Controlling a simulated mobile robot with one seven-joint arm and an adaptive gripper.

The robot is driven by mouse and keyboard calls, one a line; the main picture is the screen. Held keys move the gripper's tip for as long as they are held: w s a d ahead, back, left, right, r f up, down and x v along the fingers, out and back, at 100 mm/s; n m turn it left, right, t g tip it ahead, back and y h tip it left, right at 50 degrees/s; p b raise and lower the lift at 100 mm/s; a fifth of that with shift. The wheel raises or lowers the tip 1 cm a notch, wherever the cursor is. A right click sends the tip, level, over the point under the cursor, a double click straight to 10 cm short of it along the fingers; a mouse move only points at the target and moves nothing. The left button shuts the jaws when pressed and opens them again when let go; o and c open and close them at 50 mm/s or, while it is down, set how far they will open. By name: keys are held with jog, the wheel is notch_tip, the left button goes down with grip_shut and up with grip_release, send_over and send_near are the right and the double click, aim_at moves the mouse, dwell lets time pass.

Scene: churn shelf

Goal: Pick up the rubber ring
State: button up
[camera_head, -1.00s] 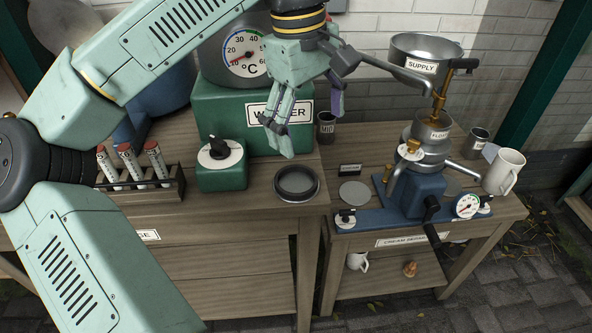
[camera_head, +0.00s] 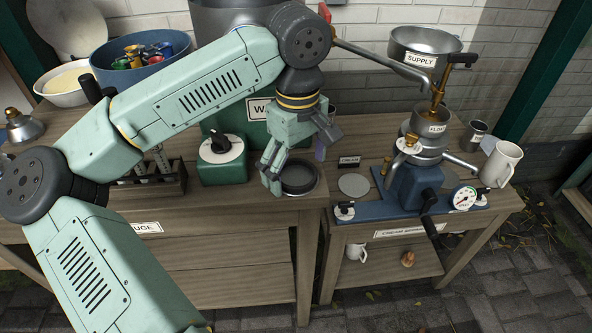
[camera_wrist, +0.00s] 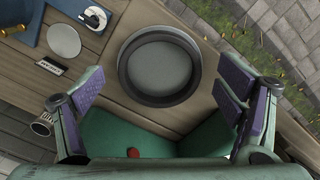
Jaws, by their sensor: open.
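A round dark ring (camera_wrist: 160,99), which looks like the rubber ring, lies on the wooden bench top around a flat grey centre. I cannot tell whether it is a loose ring or the rim of a shallow dish. In the head view the dark ring (camera_head: 300,193) sits at the right end of the left bench, in front of the green box. My gripper (camera_head: 296,168) is open and empty above it, pointing down. In the wrist view my gripper (camera_wrist: 160,76) has its purple-padded fingers apart, one on each side of the ring, with no contact visible.
A green box with a black knob (camera_head: 222,160) stands left of the ring, with a tube rack (camera_head: 150,180) beyond. A grey disc (camera_head: 354,185) and a blue-based separator (camera_head: 418,190) stand to the right. A white mug (camera_head: 500,164) is farther right.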

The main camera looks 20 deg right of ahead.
jog(key=shift+c, duration=0.3)
jog(key=c, duration=1)
jog(key=shift+o, duration=0.2)
jog(key=shift+r+b, duration=0.3)
jog(key=shift+r, duration=0.3)
notch_tip(320, 180, up, 2)
jog(key=shift+a+r+b, duration=0.1)
jog(key=shift+b, duration=0.3)
jog(key=s+a+r+b, duration=0.1)
jog(key=s+a, duration=0.3)
jog(key=a, duration=1.1)
jog(key=shift+r+b, duration=0.25)
jog(key=shift+b, duration=0.65)
jog(key=shift+s+a, duration=0.1)
jog(key=shift+s, duration=0.05)
